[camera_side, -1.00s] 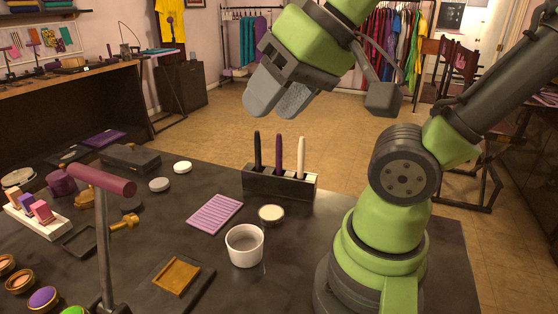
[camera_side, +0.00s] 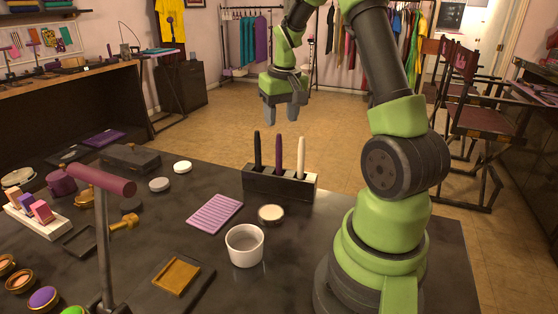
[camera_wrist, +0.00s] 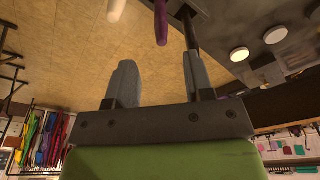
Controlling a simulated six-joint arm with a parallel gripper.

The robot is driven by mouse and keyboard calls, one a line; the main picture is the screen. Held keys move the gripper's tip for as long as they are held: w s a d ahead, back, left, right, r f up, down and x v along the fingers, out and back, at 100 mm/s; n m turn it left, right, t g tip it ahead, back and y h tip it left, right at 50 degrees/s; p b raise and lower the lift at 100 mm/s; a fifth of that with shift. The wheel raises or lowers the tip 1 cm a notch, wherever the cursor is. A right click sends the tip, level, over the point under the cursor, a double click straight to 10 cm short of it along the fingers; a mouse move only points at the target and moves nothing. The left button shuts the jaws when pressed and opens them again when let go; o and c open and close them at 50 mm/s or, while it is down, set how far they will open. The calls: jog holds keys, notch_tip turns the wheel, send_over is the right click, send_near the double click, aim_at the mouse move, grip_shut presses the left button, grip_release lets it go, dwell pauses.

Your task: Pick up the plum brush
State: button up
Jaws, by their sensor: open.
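The plum brush (camera_side: 278,153) stands upright in the middle of a dark holder (camera_side: 262,184) at the table's far edge. A black brush (camera_side: 257,150) stands to its left and a cream brush (camera_side: 301,155) to its right. My gripper (camera_side: 285,112) is open and empty, above and behind the holder, fingers pointing down. In the wrist view, the plum brush (camera_wrist: 161,22) shows at the top, beyond my open fingers (camera_wrist: 160,75). The cream brush (camera_wrist: 117,9) is left of it. The black brush (camera_wrist: 190,28) is partly behind the right finger.
A white cup (camera_side: 245,246), a small cream-filled dish (camera_side: 271,214) and a striped purple pad (camera_side: 214,214) lie in front of the holder. A stand with a plum crossbar (camera_side: 103,181) rises at the left. The space behind the holder is open above the floor.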

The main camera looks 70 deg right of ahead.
aim_at(279, 133)
jog(key=f, duration=0.7)
jog(key=shift+w+d+f, duration=0.15)
jog(key=shift+w+f, duration=0.15)
jog(key=shift+w, duration=0.1)
grip_shut()
